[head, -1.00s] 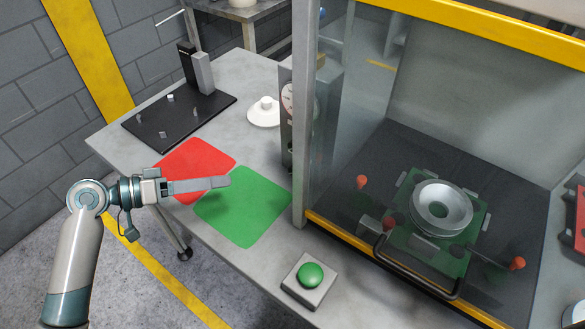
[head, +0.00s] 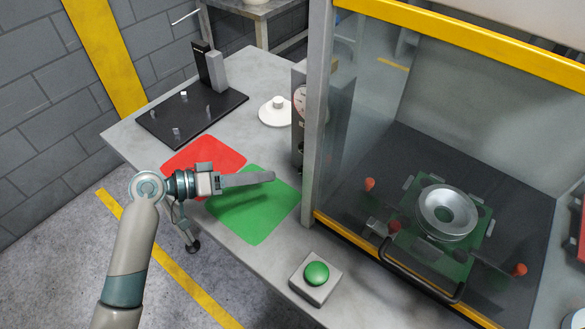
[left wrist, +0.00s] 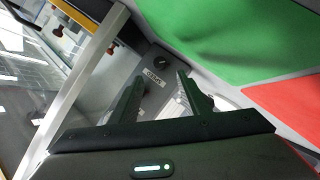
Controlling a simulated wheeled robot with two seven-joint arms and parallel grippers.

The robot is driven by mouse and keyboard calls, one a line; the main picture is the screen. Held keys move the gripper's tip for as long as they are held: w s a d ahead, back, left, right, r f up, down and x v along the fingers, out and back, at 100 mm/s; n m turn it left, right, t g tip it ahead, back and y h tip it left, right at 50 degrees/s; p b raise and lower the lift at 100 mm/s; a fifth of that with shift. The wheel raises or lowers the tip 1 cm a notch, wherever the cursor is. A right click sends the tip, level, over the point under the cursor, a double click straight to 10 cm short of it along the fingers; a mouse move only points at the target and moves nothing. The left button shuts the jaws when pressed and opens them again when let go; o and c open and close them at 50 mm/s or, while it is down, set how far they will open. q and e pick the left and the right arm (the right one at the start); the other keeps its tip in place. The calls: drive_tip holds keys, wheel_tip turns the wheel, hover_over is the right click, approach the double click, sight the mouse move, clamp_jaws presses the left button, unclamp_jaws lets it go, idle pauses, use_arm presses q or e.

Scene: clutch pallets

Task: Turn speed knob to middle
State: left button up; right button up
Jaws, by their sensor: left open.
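The dark round speed knob (left wrist: 161,61) shows in the left wrist view on a grey panel, above a white label (left wrist: 156,77) that appears to read SPEED. My left gripper (head: 268,176) is over the green mat, in front of the box. In the left wrist view its two fingers (left wrist: 160,88) are apart, with the label between them and the knob just beyond. It is open and empty. The knob's pointer direction is too small to tell.
A glass-fronted machine (head: 440,140) with a metal post (head: 318,120) stands right of the box. A green button (head: 316,274) sits at the table's front edge. Green (head: 255,215) and red (head: 205,152) mats and a white round part (head: 276,114) lie nearby.

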sight(301, 172)
use_arm(q)
drive_tip(key=x, duration=0.3)
drive_tip(key=shift+d+r+p, duration=0.15)
drive_tip(key=shift+d+p, duration=0.05)
drive_tip(key=shift+p, duration=0.2)
drive_tip(key=p+x, duration=0.1)
drive_tip(key=x, duration=0.4)
drive_tip(key=shift+w+d+f, duration=0.3)
drive_tip(key=shift+d+f, duration=0.05)
drive_tip(key=shift+d, duration=0.1)
use_arm(e)
drive_tip(key=shift+s+d+r+g, duration=0.25)
drive_tip(key=shift+s+r, duration=0.25)
drive_tip(key=shift+s, duration=0.2)
drive_tip(key=shift+s+d+r+g, duration=0.2)
drive_tip(key=shift+s+r, duration=0.3)
drive_tip(key=shift+s, duration=0.2)
use_arm(q)
drive_tip(key=c, duration=1)
